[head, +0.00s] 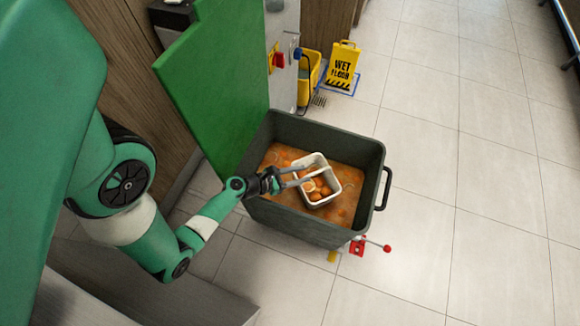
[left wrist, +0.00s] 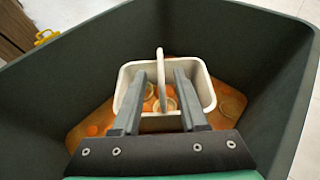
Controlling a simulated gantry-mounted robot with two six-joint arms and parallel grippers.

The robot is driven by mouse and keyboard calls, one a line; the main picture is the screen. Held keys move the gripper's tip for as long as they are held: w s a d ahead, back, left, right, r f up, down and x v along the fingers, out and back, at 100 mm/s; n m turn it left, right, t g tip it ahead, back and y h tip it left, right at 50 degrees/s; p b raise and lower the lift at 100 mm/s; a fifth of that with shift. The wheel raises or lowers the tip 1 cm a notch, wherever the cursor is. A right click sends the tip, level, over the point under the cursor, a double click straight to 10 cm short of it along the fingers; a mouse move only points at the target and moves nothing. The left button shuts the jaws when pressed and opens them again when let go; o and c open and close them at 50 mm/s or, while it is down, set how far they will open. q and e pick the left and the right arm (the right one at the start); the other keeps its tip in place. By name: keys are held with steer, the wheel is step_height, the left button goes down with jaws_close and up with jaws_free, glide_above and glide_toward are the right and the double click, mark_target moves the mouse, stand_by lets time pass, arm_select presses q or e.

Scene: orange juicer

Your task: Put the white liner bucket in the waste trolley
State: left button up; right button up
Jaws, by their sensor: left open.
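The white liner bucket (head: 323,203) is inside the dark grey-green waste trolley (head: 300,228), among orange pulp. It holds several orange pieces and peels. It also shows in the left wrist view (left wrist: 205,88), with its pale handle (left wrist: 160,66) raised across the middle. My left gripper (head: 316,171) reaches over the trolley's left side to the bucket. In the left wrist view its two fingers (left wrist: 160,80) are apart, with the handle in the gap between them. The bucket's underside is hidden. My right gripper is in neither view.
A green panel (head: 215,85) stands upright at the trolley's back left. A yellow mop bucket (head: 310,75) and a yellow wet floor sign (head: 343,66) stand behind. A red-knobbed lever (head: 386,248) is at the trolley's front. The tiled floor (head: 480,200) on the right is clear.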

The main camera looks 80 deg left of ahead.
arm_select(q)
steer(key=p+v, duration=0.1)
steer(key=v, duration=0.4)
steer(key=shift+w, duration=0.1)
stand_by(0.5)
